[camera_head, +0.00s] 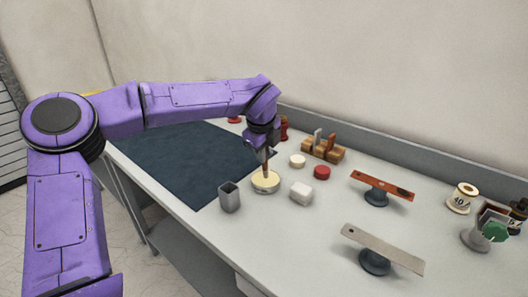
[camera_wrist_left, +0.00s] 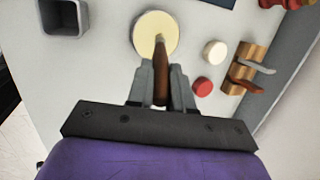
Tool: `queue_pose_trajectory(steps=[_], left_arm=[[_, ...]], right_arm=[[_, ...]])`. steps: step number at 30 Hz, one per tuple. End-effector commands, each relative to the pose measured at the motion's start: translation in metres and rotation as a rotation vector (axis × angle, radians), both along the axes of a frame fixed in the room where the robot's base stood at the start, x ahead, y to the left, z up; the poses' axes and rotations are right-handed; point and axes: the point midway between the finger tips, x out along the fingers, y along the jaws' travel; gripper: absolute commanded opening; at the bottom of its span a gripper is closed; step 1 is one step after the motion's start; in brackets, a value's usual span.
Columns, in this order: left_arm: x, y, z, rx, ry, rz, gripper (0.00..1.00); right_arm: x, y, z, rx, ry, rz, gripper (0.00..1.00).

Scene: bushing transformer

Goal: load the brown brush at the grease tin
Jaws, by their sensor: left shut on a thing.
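My left gripper (camera_head: 266,150) is shut on the brown brush (camera_head: 267,167) and holds it point-down over the round grease tin (camera_head: 265,185). In the left wrist view the brush (camera_wrist_left: 160,72) sits between the fingers of the gripper (camera_wrist_left: 161,85). Its far end overlaps the pale yellow surface of the tin (camera_wrist_left: 152,27). I cannot tell for certain whether the tip touches the grease. My right gripper is not in view.
A white lid (camera_head: 297,160), a red lid (camera_head: 321,172) and a wooden rack (camera_head: 322,152) are behind. Two bars on stands are at right. The dark mat (camera_head: 175,155) is clear.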

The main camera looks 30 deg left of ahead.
Motion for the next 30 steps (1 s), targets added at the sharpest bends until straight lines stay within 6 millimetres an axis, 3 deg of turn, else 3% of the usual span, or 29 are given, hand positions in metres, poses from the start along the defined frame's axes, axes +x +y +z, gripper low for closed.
queue_pose_trajectory(steps=[17,30], left_arm=[[-0.001,0.000,0.000,-0.001,0.004,0.001,0.00],[0.000,0.000,0.042,0.000,0.002,0.001,0.00]], right_arm=[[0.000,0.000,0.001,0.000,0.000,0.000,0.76],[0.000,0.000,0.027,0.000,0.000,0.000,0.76]])
